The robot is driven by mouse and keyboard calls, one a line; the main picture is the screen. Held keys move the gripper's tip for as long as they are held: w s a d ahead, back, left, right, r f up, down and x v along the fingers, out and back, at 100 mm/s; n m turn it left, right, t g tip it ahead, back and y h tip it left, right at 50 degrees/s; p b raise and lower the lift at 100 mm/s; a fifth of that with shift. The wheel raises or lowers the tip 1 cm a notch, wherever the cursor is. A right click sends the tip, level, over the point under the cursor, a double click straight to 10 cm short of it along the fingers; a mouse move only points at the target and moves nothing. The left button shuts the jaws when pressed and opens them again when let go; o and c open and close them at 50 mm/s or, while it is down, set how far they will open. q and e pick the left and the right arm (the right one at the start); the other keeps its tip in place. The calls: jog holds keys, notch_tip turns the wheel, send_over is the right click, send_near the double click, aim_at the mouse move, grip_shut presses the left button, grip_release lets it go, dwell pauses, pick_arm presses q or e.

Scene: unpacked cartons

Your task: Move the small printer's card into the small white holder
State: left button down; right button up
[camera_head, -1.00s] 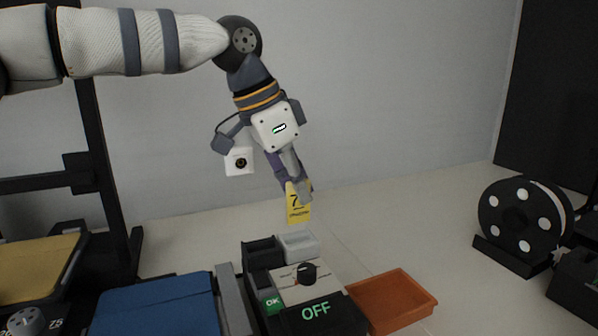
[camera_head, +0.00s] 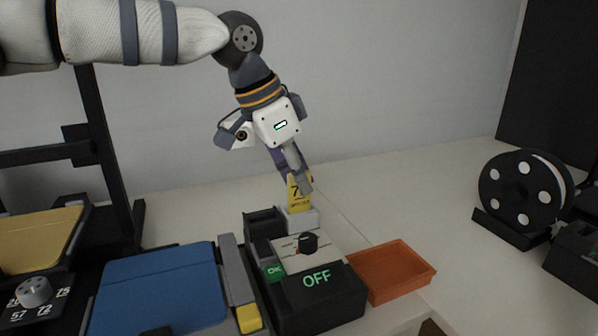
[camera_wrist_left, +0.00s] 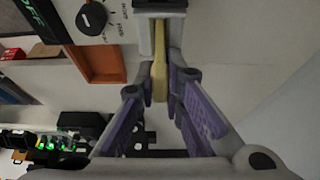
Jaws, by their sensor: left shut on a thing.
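The yellow card (camera_head: 298,195), printed with a black number, stands nearly upright. My left gripper (camera_head: 301,181) is shut on its upper part. The card's lower end is at the small white holder (camera_head: 303,219), and it looks to be in the holder's top opening; how deep is hard to tell. In the left wrist view, the yellow card (camera_wrist_left: 159,72) runs from between my left gripper's fingers (camera_wrist_left: 160,92) to the pale holder (camera_wrist_left: 146,38). The small printer (camera_head: 318,293) with the green OFF display is in front of the holder. My right gripper is out of view.
A black open holder (camera_head: 264,223) stands left of the white one. An orange tray (camera_head: 391,271) lies right of the printer. A blue-topped unit (camera_head: 158,287) is at the left, and a black spool (camera_head: 525,191) at the right. The table behind the holders is clear.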

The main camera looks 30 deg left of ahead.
pick_arm(q)
jog(key=shift+f, duration=0.8)
jog(key=c, duration=1.6)
grip_release()
jog(key=v, duration=1.2)
